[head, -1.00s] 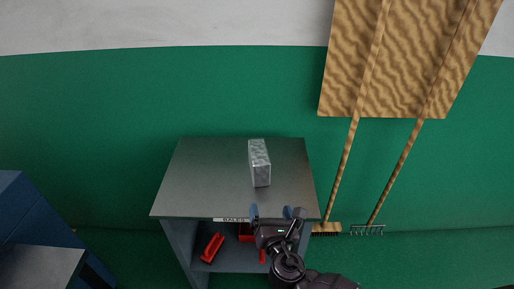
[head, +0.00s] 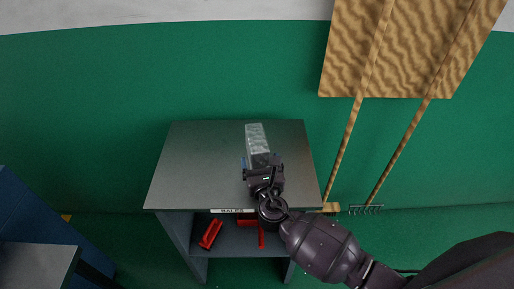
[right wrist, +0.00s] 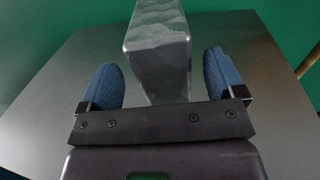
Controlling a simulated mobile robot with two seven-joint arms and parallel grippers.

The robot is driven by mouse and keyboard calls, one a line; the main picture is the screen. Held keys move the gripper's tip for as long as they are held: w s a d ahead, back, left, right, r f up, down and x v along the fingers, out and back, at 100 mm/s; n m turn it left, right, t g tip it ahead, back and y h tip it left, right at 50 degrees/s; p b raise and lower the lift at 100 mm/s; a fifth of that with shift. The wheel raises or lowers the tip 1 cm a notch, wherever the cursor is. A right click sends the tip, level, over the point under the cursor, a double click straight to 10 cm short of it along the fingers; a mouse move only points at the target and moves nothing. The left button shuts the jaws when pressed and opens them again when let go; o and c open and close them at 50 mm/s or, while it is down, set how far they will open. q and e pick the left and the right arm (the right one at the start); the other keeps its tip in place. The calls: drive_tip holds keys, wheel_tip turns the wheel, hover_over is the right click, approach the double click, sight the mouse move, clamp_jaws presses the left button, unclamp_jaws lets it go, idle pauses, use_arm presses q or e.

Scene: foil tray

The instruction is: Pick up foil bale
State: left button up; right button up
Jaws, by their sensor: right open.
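The foil bale (head: 256,137) is a silvery, crinkled block on the grey table top (head: 200,165). In the head view its near end is hidden behind my right gripper (head: 262,163). In the right wrist view the bale (right wrist: 158,45) stands upright just ahead, with its near part between the blue fingers. My right gripper (right wrist: 163,85) is open, one finger to each side of the bale, with a visible gap on both sides. I cannot tell how far the fingers reach along it. My left gripper is not in view.
A label (head: 233,211) marks the table's front edge. Red items (head: 210,233) lie on the shelf below. A blue cabinet (head: 35,225) stands at left.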

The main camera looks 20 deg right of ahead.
drive_tip(key=shift+w+d+f, duration=0.1)
drive_tip(key=shift+w+d, duration=0.1)
drive_tip(key=shift+w, duration=0.95)
drive_tip(key=shift+w+d+f, duration=0.1)
drive_tip(key=shift+w+d, duration=0.1)
drive_tip(key=shift+w, duration=0.9)
drive_tip(key=c, duration=1.2)
drive_tip(key=shift+r, duration=0.1)
